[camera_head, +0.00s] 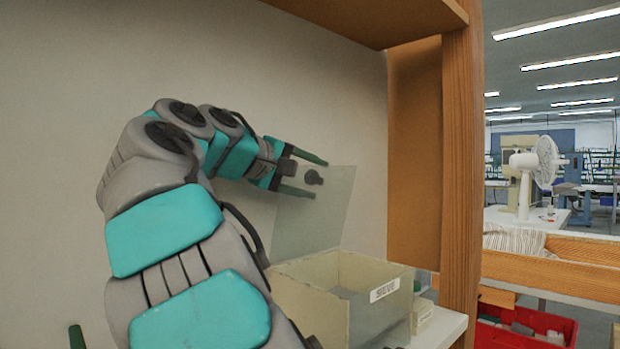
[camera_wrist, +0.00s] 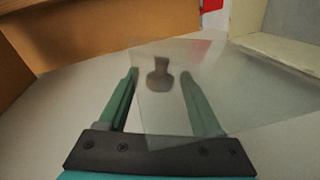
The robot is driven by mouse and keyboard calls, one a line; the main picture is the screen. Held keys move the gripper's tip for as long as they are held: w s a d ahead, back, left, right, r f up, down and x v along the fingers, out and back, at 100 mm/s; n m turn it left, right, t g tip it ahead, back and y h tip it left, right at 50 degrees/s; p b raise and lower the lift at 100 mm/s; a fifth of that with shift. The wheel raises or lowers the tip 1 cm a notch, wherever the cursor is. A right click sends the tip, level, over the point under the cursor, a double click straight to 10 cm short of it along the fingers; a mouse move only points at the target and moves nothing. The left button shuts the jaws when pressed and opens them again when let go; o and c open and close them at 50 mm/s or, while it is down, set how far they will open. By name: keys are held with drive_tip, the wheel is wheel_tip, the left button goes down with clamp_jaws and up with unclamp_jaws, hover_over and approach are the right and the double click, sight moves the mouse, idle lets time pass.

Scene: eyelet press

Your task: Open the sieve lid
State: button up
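The sieve box (camera_head: 340,290) is a cream box with a label reading SIEVE, standing on the shelf. Its lid (camera_head: 335,215) is a translucent pane, raised steeply above the box's back edge, so the box top is open. A dark knob (camera_head: 313,177) is on the lid. My gripper (camera_head: 321,179) is at the upper part of the lid, with its green fingers apart on either side of the knob. In the wrist view the lid (camera_wrist: 250,95) lies across the fingers and the knob (camera_wrist: 160,75) sits between them, with gaps on both sides.
A wooden post (camera_head: 461,150) stands right of the box, and a wooden board (camera_head: 370,12) is overhead. Small boxes (camera_head: 421,315) sit beside the sieve on the white shelf (camera_head: 440,328). A red crate (camera_head: 525,325) is lower right.

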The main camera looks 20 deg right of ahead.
drive_tip(key=v, duration=0.7)
drive_tip(key=shift+s+a, duration=0.2)
drive_tip(key=shift+a, duration=0.15)
idle(0.5)
